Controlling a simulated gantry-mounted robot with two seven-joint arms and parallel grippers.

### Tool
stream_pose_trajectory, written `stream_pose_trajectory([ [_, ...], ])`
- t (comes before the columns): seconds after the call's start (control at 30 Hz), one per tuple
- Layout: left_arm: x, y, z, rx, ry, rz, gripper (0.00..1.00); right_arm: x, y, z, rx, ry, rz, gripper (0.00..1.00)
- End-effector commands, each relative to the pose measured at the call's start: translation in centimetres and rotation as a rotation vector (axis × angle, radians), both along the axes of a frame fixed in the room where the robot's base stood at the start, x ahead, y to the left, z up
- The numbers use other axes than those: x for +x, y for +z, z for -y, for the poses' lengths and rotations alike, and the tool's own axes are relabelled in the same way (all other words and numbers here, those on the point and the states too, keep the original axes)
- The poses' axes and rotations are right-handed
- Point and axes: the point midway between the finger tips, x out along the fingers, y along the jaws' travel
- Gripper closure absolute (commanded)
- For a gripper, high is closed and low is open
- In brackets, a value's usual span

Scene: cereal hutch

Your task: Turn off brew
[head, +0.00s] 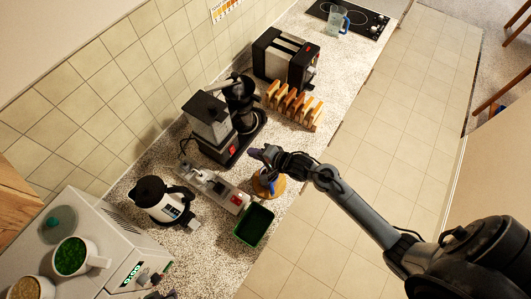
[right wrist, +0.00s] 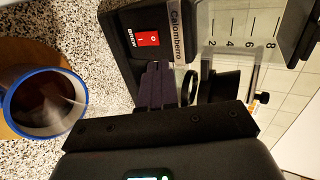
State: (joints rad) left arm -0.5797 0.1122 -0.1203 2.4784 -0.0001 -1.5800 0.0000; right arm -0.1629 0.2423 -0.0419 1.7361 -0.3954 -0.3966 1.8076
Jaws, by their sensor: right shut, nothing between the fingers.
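The coffee maker (head: 209,119) stands on the counter against the tiled wall, with a glass carafe (head: 240,92) beside its tank. Its red rocker switch (head: 232,149) is on the front of the base. In the right wrist view the switch (right wrist: 148,39) carries O and I marks, beside the label "Brew" (right wrist: 132,40). My right gripper (head: 257,153) is shut and empty in front of the base. In the right wrist view its fingertips (right wrist: 155,66) point at the switch, just short of it in the picture; I cannot tell whether they touch. My left gripper is not in view.
A blue-rimmed mug (right wrist: 42,98) of dark liquid stands on a wooden coaster close to my right gripper. A power strip (head: 216,186), kettle (head: 157,197) and green tray (head: 253,224) lie nearer. A toast rack (head: 293,107) and toaster (head: 284,57) stand beyond.

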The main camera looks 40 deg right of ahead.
Motion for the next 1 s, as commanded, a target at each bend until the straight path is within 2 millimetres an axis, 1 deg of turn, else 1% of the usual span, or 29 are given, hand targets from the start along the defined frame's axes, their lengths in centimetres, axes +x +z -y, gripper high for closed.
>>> stream_pose_trajectory([
  [0.03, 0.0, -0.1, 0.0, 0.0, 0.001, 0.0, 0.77, -0.8, 0.5, 0.3, -0.002, 0.001, 0.0, 1.0],
  [0.1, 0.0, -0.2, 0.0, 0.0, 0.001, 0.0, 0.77, -1.6, 1.1, 0.6, -0.001, -0.001, -0.002, 1.0],
  [0.33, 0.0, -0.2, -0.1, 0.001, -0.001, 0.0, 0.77, -3.3, 2.7, 1.4, -0.001, -0.001, -0.002, 1.0],
  [0.57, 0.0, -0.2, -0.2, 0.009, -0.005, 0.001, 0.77, -3.8, 3.2, 1.5, 0.0, 0.0, -0.001, 1.0],
  [0.93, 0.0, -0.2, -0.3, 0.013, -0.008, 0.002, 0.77, -3.8, 3.2, 1.5, -0.001, 0.0, -0.002, 1.0],
  [1.0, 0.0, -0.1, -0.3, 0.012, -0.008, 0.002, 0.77, -4.0, 3.1, 1.5, 0.0, 0.0, -0.007, 1.0],
])
